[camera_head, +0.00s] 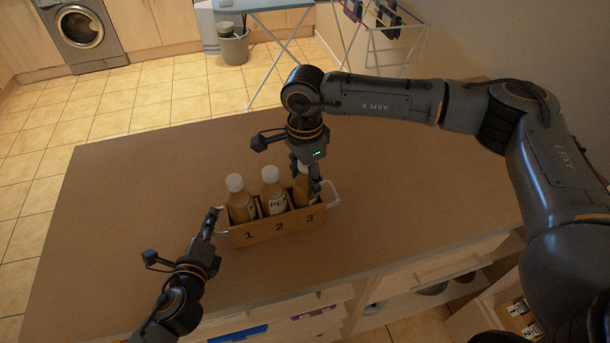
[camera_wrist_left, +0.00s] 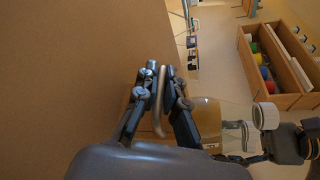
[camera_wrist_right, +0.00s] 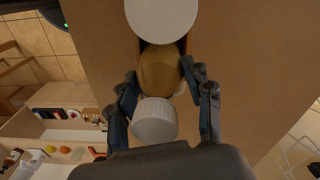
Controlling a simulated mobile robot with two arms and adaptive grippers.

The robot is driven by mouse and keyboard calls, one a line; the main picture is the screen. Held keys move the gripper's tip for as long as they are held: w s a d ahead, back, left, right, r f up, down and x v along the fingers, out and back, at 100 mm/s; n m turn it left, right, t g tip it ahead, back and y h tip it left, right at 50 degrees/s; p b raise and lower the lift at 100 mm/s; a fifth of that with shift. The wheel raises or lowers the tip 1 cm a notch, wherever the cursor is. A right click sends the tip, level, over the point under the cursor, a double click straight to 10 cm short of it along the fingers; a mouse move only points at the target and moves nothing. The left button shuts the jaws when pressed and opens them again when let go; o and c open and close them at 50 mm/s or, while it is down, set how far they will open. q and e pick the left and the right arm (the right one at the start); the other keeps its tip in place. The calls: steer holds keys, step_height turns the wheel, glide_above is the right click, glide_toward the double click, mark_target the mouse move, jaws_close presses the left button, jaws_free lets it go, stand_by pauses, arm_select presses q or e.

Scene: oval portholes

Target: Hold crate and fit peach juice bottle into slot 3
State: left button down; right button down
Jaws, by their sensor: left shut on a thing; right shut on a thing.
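The wooden crate (camera_head: 264,233) stands on the table, its front marked 1, 2 and 3, with a pale handle at each end. My left gripper (camera_head: 213,216) is shut on the left handle, which shows between its fingers in the left wrist view (camera_wrist_left: 159,112). My right gripper (camera_head: 308,188) points down over slot 3, shut on the peach juice bottle (camera_head: 300,193). This bottle has a white cap (camera_wrist_right: 155,120) in the right wrist view. Its lower part is hidden behind the crate's front above the 3; I cannot tell whether it touches the bottom.
Similar white-capped bottles stand in slot 1 (camera_head: 240,203) and slot 2 (camera_head: 272,194). The brown tabletop (camera_head: 130,200) is clear left of the crate. A drying rack (camera_head: 385,30) stands beyond the table. Open drawers and shelves (camera_head: 430,280) lie below its front edge.

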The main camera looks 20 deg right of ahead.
arm_select(q)
steer(key=shift+f, duration=0.1)
arm_select(e)
steer(key=shift+f, duration=0.45)
stand_by(0.4)
steer(key=shift+c, duration=2.4)
jaws_free()
steer(key=shift+f, duration=0.1)
step_height(320, 180, up, 12)
steer(key=shift+r, duration=0.1)
